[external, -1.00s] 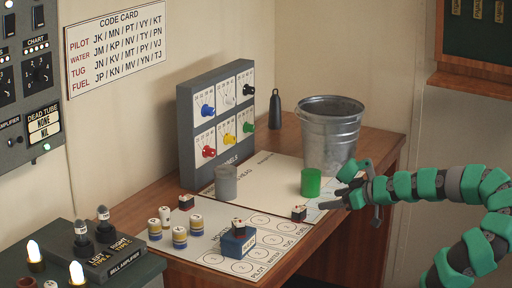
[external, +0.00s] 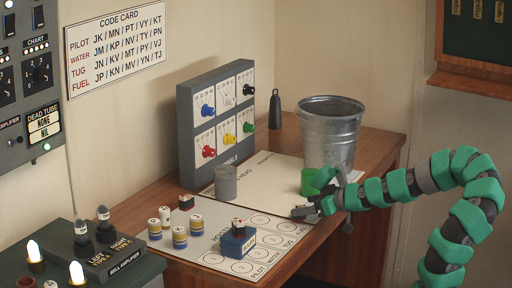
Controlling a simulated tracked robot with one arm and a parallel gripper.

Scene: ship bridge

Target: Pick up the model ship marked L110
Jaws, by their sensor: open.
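My gripper (external: 306,210) is open, low over the right part of the white board, beside the green cylinder. A small dark model ship with a white top stood at this spot a second ago; my fingers now cover it, and I cannot tell whether it is between them. Another small dark ship (external: 186,202) with a white top stands at the board's left edge. A third small ship (external: 238,222) sits on a blue block (external: 238,243). No marking L110 is readable on any ship.
The green cylinder (external: 308,184) stands close behind my gripper, partly covered. A grey cylinder (external: 226,182) and several striped round pieces (external: 180,238) stand to the left. A metal bucket (external: 330,135) and a panel with coloured knobs (external: 217,122) stand behind.

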